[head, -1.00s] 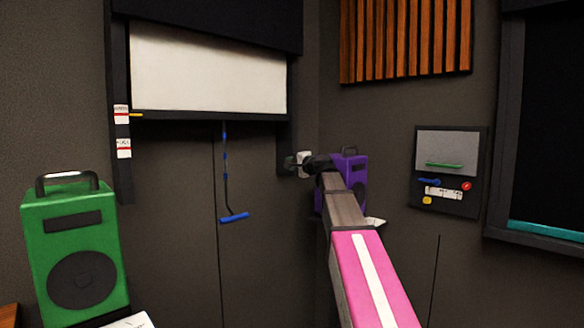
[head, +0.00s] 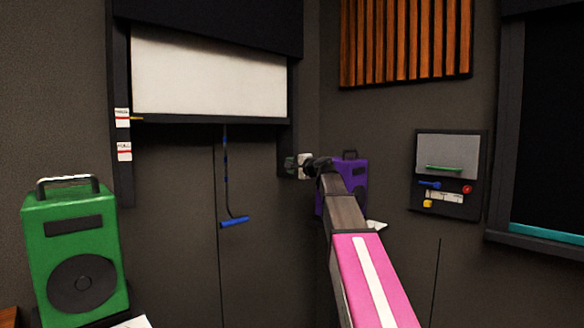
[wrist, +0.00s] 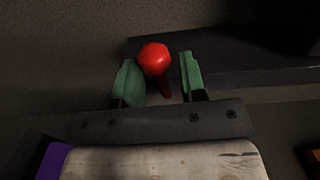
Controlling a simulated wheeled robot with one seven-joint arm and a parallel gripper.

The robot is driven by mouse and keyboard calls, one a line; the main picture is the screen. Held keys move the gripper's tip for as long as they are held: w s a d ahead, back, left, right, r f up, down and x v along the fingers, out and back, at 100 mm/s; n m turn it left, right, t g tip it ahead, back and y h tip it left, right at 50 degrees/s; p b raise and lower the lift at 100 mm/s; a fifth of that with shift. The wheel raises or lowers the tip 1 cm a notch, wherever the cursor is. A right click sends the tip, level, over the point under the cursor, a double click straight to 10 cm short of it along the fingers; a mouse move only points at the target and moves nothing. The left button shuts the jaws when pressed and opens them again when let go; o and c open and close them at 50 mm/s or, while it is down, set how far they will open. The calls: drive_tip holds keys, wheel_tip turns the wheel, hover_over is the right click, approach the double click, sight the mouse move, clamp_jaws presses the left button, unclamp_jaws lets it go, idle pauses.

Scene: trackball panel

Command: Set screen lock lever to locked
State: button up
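A red knob on a short red stem (wrist: 154,58), seemingly the screen lock lever, shows in the wrist view. It stands between my gripper's two green fingers (wrist: 160,80), close to the left finger, with a clear gap to the right one. Whether it touches the left finger I cannot tell. My gripper is open. In the head view my gripper (head: 291,166) is at the lower right end of the screen frame, and my arm hides the lever there. The white screen (head: 208,70) hangs part-way down in its dark frame. The lever's lock marking cannot be seen.
A blue pull handle (head: 235,222) hangs on a cord below the screen. A purple speaker (head: 355,172) stands close behind my arm. A green speaker (head: 75,225) is at the left. A control panel (head: 447,155) is on the right wall.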

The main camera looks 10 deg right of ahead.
drive_tip(key=v, duration=1.1)
drive_tip(key=shift+f, duration=0.1)
drive_tip(key=s+a+f+n+g+h, duration=0.1)
drive_tip(key=s+a+f+n+g, duration=0.1)
drive_tip(key=f, duration=1)
drive_tip(key=s+a+f+n+g+h, duration=0.1)
drive_tip(key=s+f+g+h, duration=0.15)
drive_tip(key=f, duration=0.95)
drive_tip(key=s+a+f+n+g+h, duration=0.1)
drive_tip(key=s+a+f+n+g, duration=0.15)
drive_tip(key=f, duration=0.85)
drive_tip(key=s+d+f+n+g+h, duration=0.1)
drive_tip(key=s+f+n+g+h, duration=0.1)
drive_tip(key=s+f, duration=0.7)
drive_tip(key=s+d+f+n+g+h, duration=0.1)
drive_tip(key=s+f+n+g+h, duration=0.2)
drive_tip(key=s+f, duration=0.7)
wheel_tip(320, 180, down, 6)
drive_tip(key=shift+s+d+r+g+h, duration=0.15)
drive_tip(key=shift+g+h, duration=0.3)
drive_tip(key=shift+g, duration=0.65)
